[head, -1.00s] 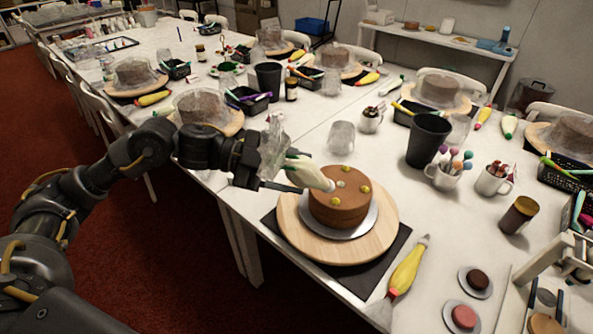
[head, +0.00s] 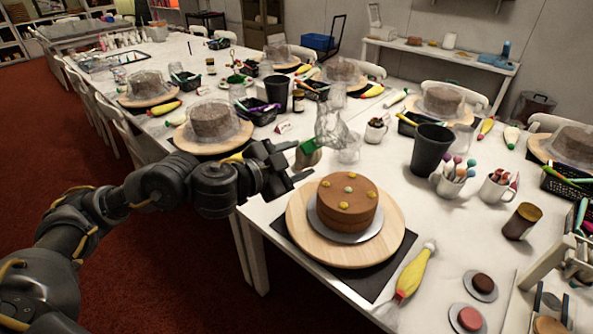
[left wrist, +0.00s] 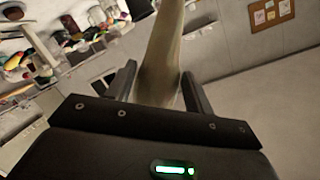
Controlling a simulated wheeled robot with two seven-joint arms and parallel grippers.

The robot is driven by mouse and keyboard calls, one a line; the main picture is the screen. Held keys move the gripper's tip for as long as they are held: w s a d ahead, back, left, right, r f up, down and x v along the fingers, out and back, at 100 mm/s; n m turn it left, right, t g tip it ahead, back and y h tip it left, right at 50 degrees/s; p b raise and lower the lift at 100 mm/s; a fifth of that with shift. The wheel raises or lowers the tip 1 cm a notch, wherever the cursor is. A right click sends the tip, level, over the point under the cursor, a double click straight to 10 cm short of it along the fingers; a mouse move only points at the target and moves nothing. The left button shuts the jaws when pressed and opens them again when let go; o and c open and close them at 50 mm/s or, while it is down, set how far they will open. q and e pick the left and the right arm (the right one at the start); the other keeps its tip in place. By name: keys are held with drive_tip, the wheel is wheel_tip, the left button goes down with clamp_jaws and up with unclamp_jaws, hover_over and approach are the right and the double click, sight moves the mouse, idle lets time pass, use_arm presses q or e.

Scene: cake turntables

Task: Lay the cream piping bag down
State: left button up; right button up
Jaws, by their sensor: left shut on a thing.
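My left gripper (head: 300,161) is shut on the cream piping bag (head: 307,158), left of and above the cake. In the left wrist view the pale bag (left wrist: 161,48) stands between the two fingers. The brown cake (head: 345,215) has several yellow dots and a pale one on top. It stands on a silver board on a wooden turntable (head: 300,222). My right gripper is not in view.
A yellow piping bag (head: 413,275) lies right of the turntable on the white table. A dark mat (head: 385,278) lies under the turntable. A black cup (head: 430,150), mugs with tools and a jar (head: 521,221) stand to the right. Another covered cake (head: 210,124) stands behind the arm.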

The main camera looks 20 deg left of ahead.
use_arm(q)
drive_tip(key=n+y, duration=0.1)
drive_tip(key=y, duration=0.1)
drive_tip(key=w+r+n+t+y, duration=0.1)
drive_tip(key=n+y, duration=0.2)
drive_tip(key=shift+w+a+r+t+y, duration=0.2)
drive_tip(key=shift+a+t+y, duration=0.15)
drive_tip(key=shift+t+y, duration=0.05)
drive_tip(key=shift+a, duration=0.15)
